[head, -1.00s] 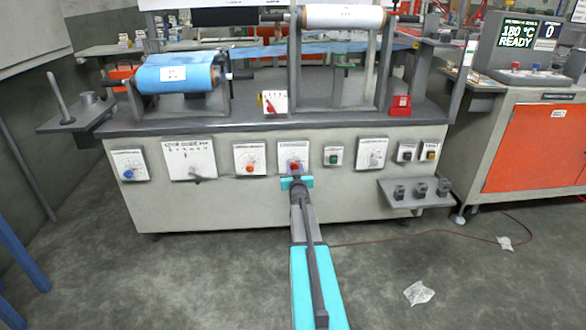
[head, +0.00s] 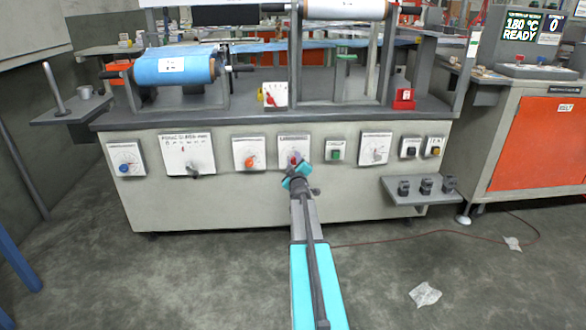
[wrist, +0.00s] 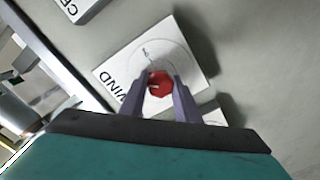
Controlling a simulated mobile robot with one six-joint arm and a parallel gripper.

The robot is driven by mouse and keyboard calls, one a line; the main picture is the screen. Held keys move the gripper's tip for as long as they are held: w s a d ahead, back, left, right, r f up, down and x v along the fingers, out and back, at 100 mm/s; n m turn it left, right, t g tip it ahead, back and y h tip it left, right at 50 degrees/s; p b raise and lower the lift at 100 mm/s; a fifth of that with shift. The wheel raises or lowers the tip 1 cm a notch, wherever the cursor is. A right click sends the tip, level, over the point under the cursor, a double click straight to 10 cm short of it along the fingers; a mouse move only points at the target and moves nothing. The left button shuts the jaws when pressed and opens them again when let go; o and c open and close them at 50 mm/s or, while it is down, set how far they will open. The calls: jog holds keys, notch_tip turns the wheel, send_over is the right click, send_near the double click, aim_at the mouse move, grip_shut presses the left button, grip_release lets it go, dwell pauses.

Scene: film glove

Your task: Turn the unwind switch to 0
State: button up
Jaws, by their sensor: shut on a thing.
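The unwind switch is a red knob (wrist: 160,84) on a white square plate (wrist: 195,62), whose visible lettering reads "WIND" in the wrist view. In the head view the plate (head: 294,142) is on the front of the machine, with the knob partly behind my gripper (head: 294,164). In the wrist view my gripper (wrist: 160,90) is shut on the knob, with one finger on each side. A pale mark on the knob points left in that view. The small print on the plate is too blurred to read.
An orange knob (head: 249,161) is on the plate to the left, and a green button (head: 336,155) is to the right. A blue knob (head: 124,168) is further left. A grey shelf (head: 420,190) juts out at the lower right.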

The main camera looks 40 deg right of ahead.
jog(key=n+b, duration=0.3)
jog(key=shift+w+a+f+n+b, duration=0.1)
jog(key=shift+f+n+b, duration=0.2)
jog(key=shift+n, duration=0.1)
jog(key=n+b, duration=0.2)
jog(key=n, duration=0.2)
jog(key=shift+r+b, duration=0.2)
jog(key=shift+b, duration=0.2)
jog(key=shift+n, duration=0.3)
jog(key=o, duration=1)
jog(key=shift+o, duration=0.2)
jog(key=shift+s, duration=0.2)
jog(key=p+v, duration=0.1)
jog(key=v, duration=1.2)
jog(key=shift+s+a, duration=0.15)
jog(key=shift+a, duration=0.05)
